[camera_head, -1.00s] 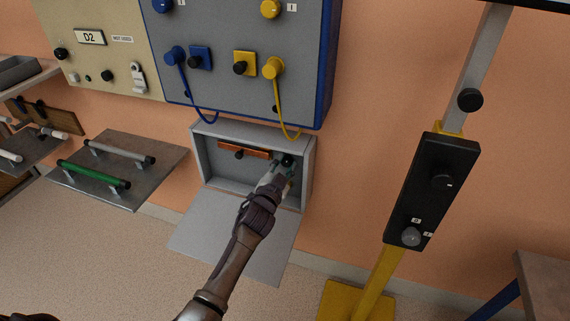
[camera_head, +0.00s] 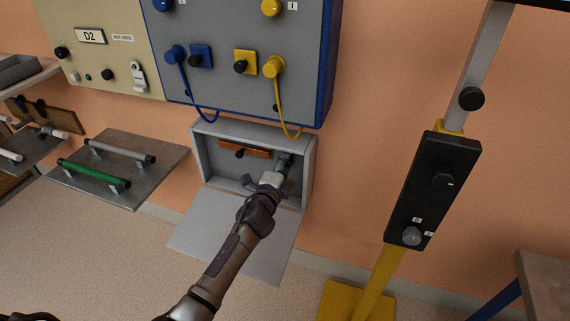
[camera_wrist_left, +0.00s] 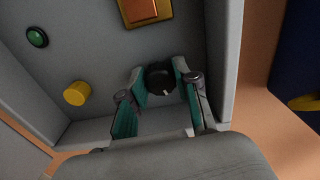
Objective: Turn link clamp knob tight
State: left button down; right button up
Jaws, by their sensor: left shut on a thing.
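My left gripper (camera_head: 283,166) reaches into the open grey wall box (camera_head: 309,165). In the left wrist view, its teal-padded fingers (camera_wrist_left: 160,75) are shut on a black round clamp knob (camera_wrist_left: 161,79) with a small white mark on its face. In the head view my gripper hides this knob. The copper-orange link bar (camera_head: 232,148) lies across the box's back, left of my gripper; its end also shows in the left wrist view (camera_wrist_left: 145,10). Another black knob (camera_head: 239,154) sits on the bar's left part. My right gripper is not in view.
The box's door (camera_head: 220,240) hangs open below. Blue (camera_head: 206,113) and yellow (camera_head: 279,105) cables loop down just above the box. In the left wrist view, a yellow knob (camera_wrist_left: 76,93) and a green button (camera_wrist_left: 37,38) stand to the left; the box's side wall (camera_wrist_left: 222,60) is close at right.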

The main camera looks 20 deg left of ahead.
pick_arm(q)
jog(key=m, duration=0.3)
dwell(0.5)
jog(key=c, duration=0.8)
grip_release()
jog(key=shift+c, duration=0.2)
